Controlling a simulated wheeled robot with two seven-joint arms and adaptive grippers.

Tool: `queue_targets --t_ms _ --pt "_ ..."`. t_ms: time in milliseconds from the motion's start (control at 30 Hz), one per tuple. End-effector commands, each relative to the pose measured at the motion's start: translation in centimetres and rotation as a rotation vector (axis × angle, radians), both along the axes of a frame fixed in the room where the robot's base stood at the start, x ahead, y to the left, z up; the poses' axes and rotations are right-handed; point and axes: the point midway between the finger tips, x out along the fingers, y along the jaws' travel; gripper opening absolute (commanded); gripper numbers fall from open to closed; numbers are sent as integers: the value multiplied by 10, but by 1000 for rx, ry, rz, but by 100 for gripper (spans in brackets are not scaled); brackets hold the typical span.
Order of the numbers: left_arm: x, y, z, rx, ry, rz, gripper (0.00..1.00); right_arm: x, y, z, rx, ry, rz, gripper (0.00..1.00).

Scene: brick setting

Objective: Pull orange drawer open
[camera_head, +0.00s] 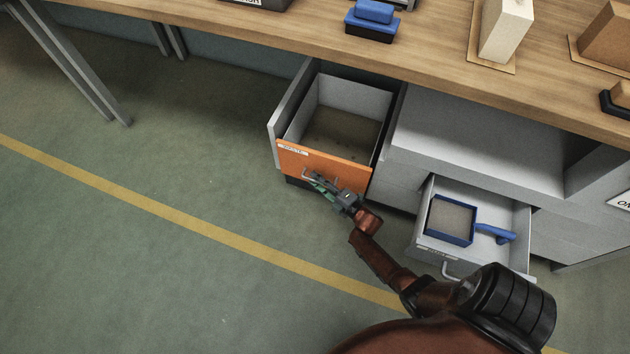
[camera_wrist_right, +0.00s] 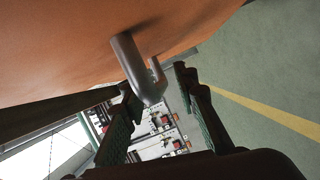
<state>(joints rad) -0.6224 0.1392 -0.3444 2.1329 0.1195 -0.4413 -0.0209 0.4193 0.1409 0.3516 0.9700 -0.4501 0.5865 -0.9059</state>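The orange drawer (camera_head: 325,164) is pulled out from under the wooden workbench. Its grey interior shows a brownish bottom, with nothing clearly lying inside. Its metal handle (camera_wrist_right: 142,68) is bent like a hook in the right wrist view. My right gripper (camera_head: 322,183) is at the drawer's front, by the handle. In the right wrist view the fingers are apart, with a visible gap, and the handle reaches down between their tips; I cannot tell whether they touch it. My left gripper is not in view.
A grey drawer (camera_head: 419,231) to the right also stands open, holding a blue-rimmed tray (camera_head: 451,220) and a blue handled item (camera_head: 496,232). The workbench (camera_head: 300,25) carries a blue-black block (camera_head: 372,22) and boxes. The green floor (camera_head: 180,260) at left is clear.

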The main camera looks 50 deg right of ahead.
Motion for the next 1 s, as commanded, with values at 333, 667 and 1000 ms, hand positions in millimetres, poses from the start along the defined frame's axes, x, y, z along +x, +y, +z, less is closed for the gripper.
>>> queue_targets --t_ms 333,667,1000 --pt "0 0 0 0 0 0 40 0 0 0 0 0 0 14" --pt "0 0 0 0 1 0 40 0 0 0 0 0 0 0" --pt "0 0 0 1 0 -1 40 -1 0 0 0 1 0 0"
